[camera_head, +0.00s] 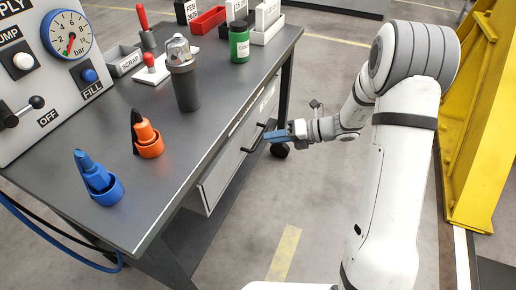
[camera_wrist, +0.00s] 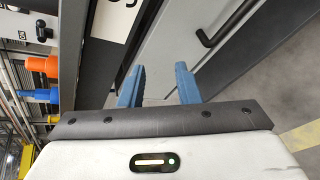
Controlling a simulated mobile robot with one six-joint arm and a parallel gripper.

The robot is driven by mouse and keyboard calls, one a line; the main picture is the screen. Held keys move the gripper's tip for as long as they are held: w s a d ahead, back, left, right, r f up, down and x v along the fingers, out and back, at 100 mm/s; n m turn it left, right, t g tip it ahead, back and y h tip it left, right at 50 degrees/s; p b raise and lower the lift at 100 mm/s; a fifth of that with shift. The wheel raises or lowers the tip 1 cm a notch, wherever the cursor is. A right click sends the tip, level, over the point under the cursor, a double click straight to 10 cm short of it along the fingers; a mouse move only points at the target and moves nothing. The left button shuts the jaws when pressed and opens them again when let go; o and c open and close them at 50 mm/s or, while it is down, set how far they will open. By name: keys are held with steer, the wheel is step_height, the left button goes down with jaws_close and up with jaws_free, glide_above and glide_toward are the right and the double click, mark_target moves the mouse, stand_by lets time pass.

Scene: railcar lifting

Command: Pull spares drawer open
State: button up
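The spares drawer (camera_head: 225,165) is a light grey front under the bench top. It looks shut or nearly so. Its black bar handle (camera_head: 253,138) stands out from the front, and part of it shows in the upper right of the wrist view (camera_wrist: 222,24). My gripper (camera_head: 273,136) has blue fingers and is close to the handle in the head view. In the wrist view the fingers (camera_wrist: 159,85) are spread with nothing between them, and the handle lies beyond and to the right of them. I see no contact with the handle.
The grey bench top (camera_head: 205,130) carries a dark canister (camera_head: 184,82), an orange holder (camera_head: 148,140), a blue holder (camera_head: 98,180) and a green jar (camera_head: 239,45). A gauge panel (camera_head: 60,70) stands at left. A yellow frame (camera_head: 480,110) stands at right. Open floor lies before the drawer.

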mark_target(258, 140)
steer(key=w+d+f+m+t+y+b, duration=0.1)
steer(key=w+f+m+t+b, duration=0.15)
steer(key=w+f+m, duration=0.5)
steer(key=shift+m+t, duration=0.45)
steer(key=shift+t, duration=0.2)
steer(key=a+f, duration=0.1)
steer(key=a, duration=0.1)
steer(key=w+a+f+b, duration=0.1)
steer(key=a, duration=0.1)
steer(key=a+f, duration=0.2)
steer(key=shift+w+a, duration=0.25)
steer(key=shift+a, duration=0.15)
steer(key=shift+c, duration=0.5)
jaws_close()
